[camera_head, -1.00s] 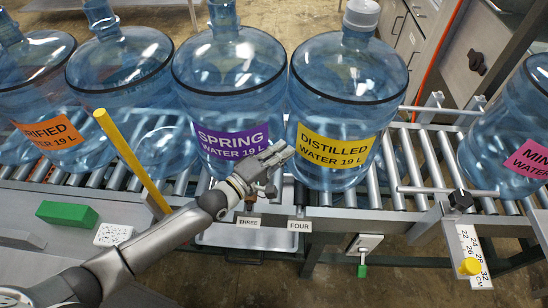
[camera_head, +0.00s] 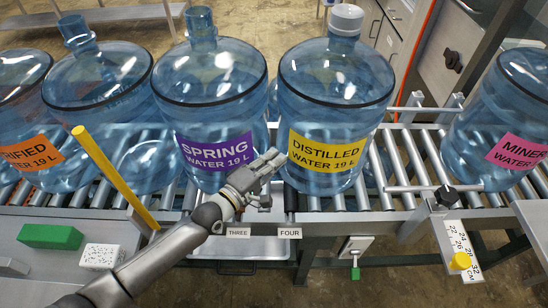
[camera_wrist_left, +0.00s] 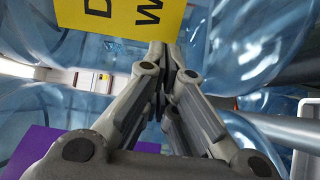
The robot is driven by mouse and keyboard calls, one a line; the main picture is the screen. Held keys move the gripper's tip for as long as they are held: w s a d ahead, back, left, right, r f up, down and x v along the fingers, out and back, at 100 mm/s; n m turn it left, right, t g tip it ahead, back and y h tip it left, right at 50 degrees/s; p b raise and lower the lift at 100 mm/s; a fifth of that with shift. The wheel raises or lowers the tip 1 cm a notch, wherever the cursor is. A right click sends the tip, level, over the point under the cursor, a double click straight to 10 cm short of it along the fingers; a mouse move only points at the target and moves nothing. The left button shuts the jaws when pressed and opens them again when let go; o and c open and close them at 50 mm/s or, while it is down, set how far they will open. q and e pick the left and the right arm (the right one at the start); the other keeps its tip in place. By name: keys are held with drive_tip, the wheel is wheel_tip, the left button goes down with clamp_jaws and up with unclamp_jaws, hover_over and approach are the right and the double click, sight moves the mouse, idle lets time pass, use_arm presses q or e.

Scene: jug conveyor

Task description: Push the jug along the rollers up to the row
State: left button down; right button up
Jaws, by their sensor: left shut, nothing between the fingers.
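The blue jug with the yellow DISTILLED label (camera_head: 325,152) stands upright on the rollers (camera_head: 400,165), with a narrow gap to the jug with the purple SPRING label (camera_head: 217,150) on its left. My left gripper (camera_head: 276,162) is shut and empty, at the near side of the gap, by the distilled jug's lower left side. I cannot tell if it touches. In the left wrist view the shut fingers (camera_wrist_left: 163,75) point toward the yellow label (camera_wrist_left: 120,18), with the purple label (camera_wrist_left: 45,155) lower left. The right gripper is not in view.
More jugs stand at left, one labelled orange (camera_head: 33,155). A MINERAL jug (camera_head: 495,130) stands apart at right beyond a crossbar (camera_head: 415,188). A yellow post (camera_head: 110,170) and a green block (camera_head: 50,236) are near my arm. THREE (camera_head: 238,232) and FOUR (camera_head: 289,232) signs mark the front rail.

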use_arm(q)
drive_tip(key=v, duration=1.1)
drive_tip(key=s+d+f+m+g+y, duration=0.2)
drive_tip(key=s+f+m+g+y, duration=0.15)
drive_tip(key=s+m, duration=0.3)
drive_tip(key=s+a+f+m+g+y, duration=0.2)
drive_tip(key=s+a+m+g+y, duration=0.15)
drive_tip(key=s+a, duration=0.4)
drive_tip(key=s+a+f+m+g+y, duration=0.2)
drive_tip(key=s+a+g+y, duration=0.1)
drive_tip(key=s+a+y, duration=0.4)
wheel_tip(320, 180, down, 26)
drive_tip(key=g+h, duration=0.1)
drive_tip(key=h, duration=0.1)
drive_tip(key=s+a+f, duration=0.1)
drive_tip(key=s+f, duration=0.7)
drive_tip(key=s+a+f+g+b, duration=0.1)
drive_tip(key=s+a+f, duration=0.1)
drive_tip(key=s+f, duration=0.6)
drive_tip(key=shift+s+a+f+g, duration=0.3)
drive_tip(key=shift+s+f, duration=0.05)
drive_tip(key=shift+s, duration=0.3)
